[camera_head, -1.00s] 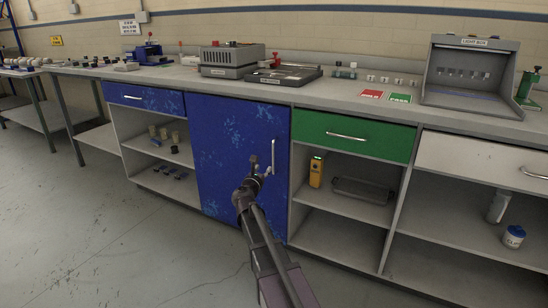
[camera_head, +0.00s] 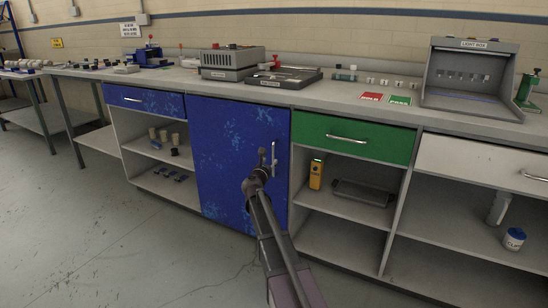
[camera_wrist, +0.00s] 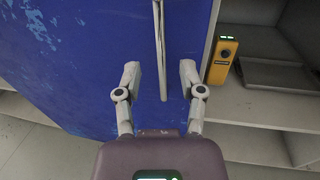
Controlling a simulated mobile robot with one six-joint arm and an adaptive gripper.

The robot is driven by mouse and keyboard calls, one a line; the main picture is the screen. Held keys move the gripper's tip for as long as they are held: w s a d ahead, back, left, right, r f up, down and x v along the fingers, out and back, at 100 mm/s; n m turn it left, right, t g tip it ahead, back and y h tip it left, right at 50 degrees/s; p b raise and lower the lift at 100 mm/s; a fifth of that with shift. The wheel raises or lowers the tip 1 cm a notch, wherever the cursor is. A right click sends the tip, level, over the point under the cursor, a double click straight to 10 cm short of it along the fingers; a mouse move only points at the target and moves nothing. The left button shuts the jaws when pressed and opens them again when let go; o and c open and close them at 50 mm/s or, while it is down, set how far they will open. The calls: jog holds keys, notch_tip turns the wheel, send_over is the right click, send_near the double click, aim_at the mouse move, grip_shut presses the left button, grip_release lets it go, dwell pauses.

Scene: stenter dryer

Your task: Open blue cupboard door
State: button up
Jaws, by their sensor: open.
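The blue cupboard door (camera_head: 236,150) is shut flush in the counter front. Its upright metal bar handle (camera_head: 274,157) is near the door's right edge. The door (camera_wrist: 90,60) and handle (camera_wrist: 160,50) also show in the wrist view. My gripper (camera_head: 266,160) is in front of the handle in the head view. In the wrist view my gripper (camera_wrist: 160,78) is open, with one finger on each side of the handle's lower part. No finger visibly touches the handle; the exact depth is hard to tell.
Right of the door is an open shelf with a yellow device (camera_head: 316,174) and a grey tray (camera_head: 362,191), under a green drawer (camera_head: 355,138). Left is a blue drawer (camera_head: 145,99) above open shelves. The floor (camera_head: 130,240) in front is clear.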

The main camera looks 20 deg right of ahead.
aim_at(273, 157)
jog(key=shift+x, duration=2.85)
grip_shut()
jog(key=shift+d, duration=0.2)
jog(key=shift+a, duration=0.15)
